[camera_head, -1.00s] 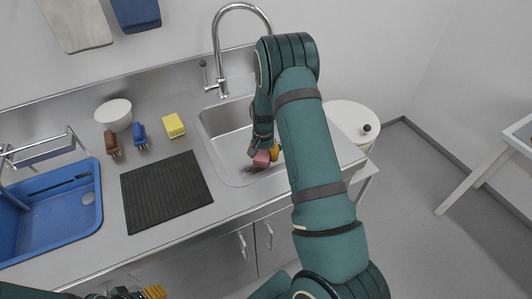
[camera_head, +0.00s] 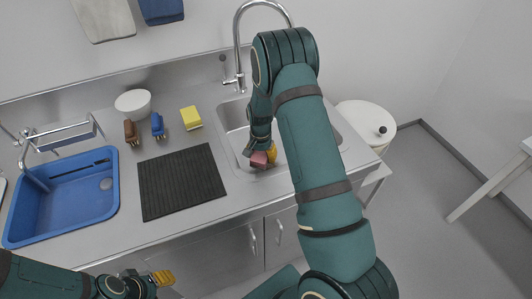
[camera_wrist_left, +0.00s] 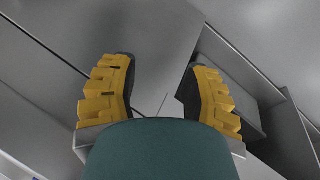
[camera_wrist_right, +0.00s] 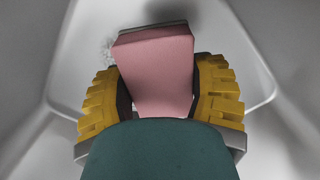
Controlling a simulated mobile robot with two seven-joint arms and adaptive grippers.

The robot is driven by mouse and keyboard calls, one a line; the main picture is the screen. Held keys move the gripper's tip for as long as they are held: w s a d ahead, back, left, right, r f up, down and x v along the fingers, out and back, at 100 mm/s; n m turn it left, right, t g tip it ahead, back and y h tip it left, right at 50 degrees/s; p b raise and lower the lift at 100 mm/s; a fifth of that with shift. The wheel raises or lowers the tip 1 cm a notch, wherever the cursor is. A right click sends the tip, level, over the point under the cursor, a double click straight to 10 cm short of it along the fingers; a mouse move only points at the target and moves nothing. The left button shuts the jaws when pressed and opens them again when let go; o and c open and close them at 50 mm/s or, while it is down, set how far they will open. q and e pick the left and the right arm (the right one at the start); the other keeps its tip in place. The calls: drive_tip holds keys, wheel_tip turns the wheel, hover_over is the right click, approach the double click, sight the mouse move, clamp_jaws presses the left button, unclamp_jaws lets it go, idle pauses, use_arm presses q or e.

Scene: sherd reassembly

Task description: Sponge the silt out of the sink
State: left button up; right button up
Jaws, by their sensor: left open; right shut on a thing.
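The sink (camera_head: 236,117) is a steel basin set in the counter, partly hidden behind my right arm. My right gripper (camera_head: 264,151) is down inside it, shut on a pink sponge (camera_head: 258,160). In the right wrist view the sponge (camera_wrist_right: 155,72) sits between the yellow fingers, with a dark strip along its far edge. A pale speckled patch (camera_wrist_right: 107,50) shows on the basin floor beside it; I cannot tell whether this is silt or the drain. My left gripper (camera_head: 161,278) is open and empty in front of the counter; the left wrist view shows its parted fingers (camera_wrist_left: 160,95).
A yellow sponge (camera_head: 190,117), blue brush (camera_head: 157,125), brown brush (camera_head: 131,131) and white bowl (camera_head: 133,103) stand left of the sink. A black ribbed mat (camera_head: 182,180) and blue tub (camera_head: 62,205) lie further left. The faucet (camera_head: 238,50) rises behind the basin.

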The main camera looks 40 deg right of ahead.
drive_tip(key=shift+w+a+r+p, duration=0.15)
drive_tip(key=shift+w+a, duration=0.1)
drive_tip(key=shift+a, duration=0.7)
drive_tip(key=shift+w+a+f+p, duration=0.1)
drive_tip(key=shift+w+a+p, duration=0.1)
drive_tip(key=shift+a, duration=0.7)
drive_tip(key=shift+r+p, duration=2.05)
drive_tip(key=shift+r, duration=1)
drive_tip(key=shift+r+p, duration=1.1)
drive_tip(key=shift+r, duration=0.45)
